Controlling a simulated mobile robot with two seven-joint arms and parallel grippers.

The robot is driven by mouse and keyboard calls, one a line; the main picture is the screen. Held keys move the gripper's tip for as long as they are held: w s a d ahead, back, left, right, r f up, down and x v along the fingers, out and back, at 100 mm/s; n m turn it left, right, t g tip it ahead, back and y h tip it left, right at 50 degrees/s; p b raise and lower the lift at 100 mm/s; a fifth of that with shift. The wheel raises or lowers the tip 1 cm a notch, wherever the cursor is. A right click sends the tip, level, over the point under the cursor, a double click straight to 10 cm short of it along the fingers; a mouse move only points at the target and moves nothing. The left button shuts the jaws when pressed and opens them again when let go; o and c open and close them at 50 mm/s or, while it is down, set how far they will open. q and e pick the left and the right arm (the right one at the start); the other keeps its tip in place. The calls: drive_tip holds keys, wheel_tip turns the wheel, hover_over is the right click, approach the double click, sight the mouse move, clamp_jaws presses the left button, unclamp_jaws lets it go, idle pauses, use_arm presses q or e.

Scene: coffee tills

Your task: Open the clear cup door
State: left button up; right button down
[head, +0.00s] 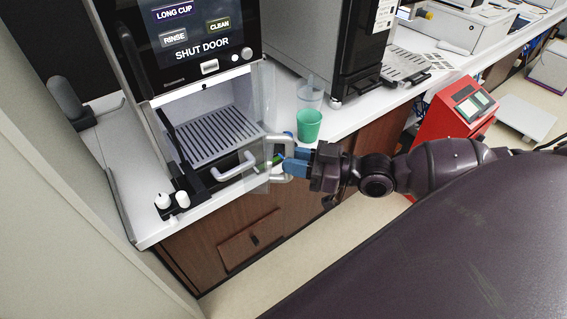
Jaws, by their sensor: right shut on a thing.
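The clear cup door (262,98) is a transparent panel at the right side of the coffee machine's cup bay. It stands swung out from the front, so the bay with its slatted drip tray (213,137) shows open. A grey handle (288,177) sits on the door's outer edge. My right gripper (284,160) reaches in from the right, and its blue fingers are shut on this handle. The machine's screen (190,35) reads "SHUT DOOR". My left gripper is not in view.
A green cup (308,125) and a clear cup (310,93) stand on the white counter just right of the door. A second machine (345,45) stands behind them. White-topped knobs (172,200) sit at the front left. A red till (460,110) is further right.

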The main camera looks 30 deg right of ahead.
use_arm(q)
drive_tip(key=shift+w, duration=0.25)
use_arm(e)
drive_tip(key=shift+d+r, duration=0.15)
drive_tip(key=shift+d, duration=1.1)
drive_tip(key=shift+s, duration=0.1)
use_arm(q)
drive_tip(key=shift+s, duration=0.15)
use_arm(e)
drive_tip(key=d, duration=0.6)
drive_tip(key=shift+s, duration=0.1)
drive_tip(key=c, duration=0.9)
unclamp_jaws()
drive_tip(key=shift+f, duration=0.2)
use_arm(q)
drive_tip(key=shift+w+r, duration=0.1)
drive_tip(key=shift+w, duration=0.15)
